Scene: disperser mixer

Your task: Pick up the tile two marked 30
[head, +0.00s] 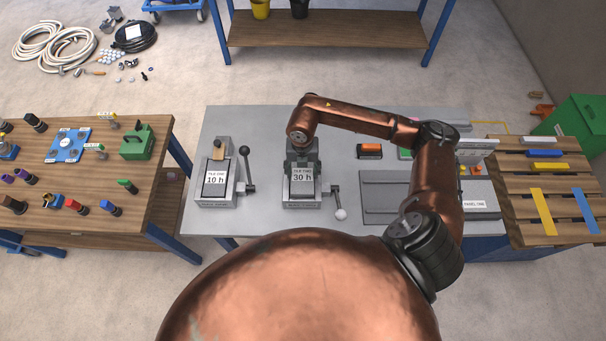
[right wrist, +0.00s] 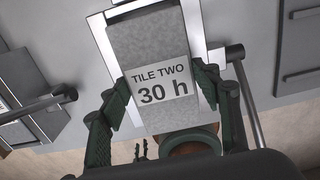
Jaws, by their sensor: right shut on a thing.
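The grey tile two (head: 303,179), with a white label reading "TILE TWO 30 h", sits in its metal holder on the grey bench, middle of the head view. The tile fills the middle of the right wrist view (right wrist: 150,45), its label upright and readable. My right gripper (right wrist: 165,82) has a dark green finger on each side of the tile, shut on it near the label. In the head view the right gripper (head: 303,160) is at the tile's far end, partly hidden by my arm. The tile still appears to lie in the holder. My left gripper is not in view.
A second holder with a tile marked 10 h (head: 215,181) stands to the left, with a black-knobbed lever. A grey panel (head: 385,190) lies farther right. Wooden tables flank the bench.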

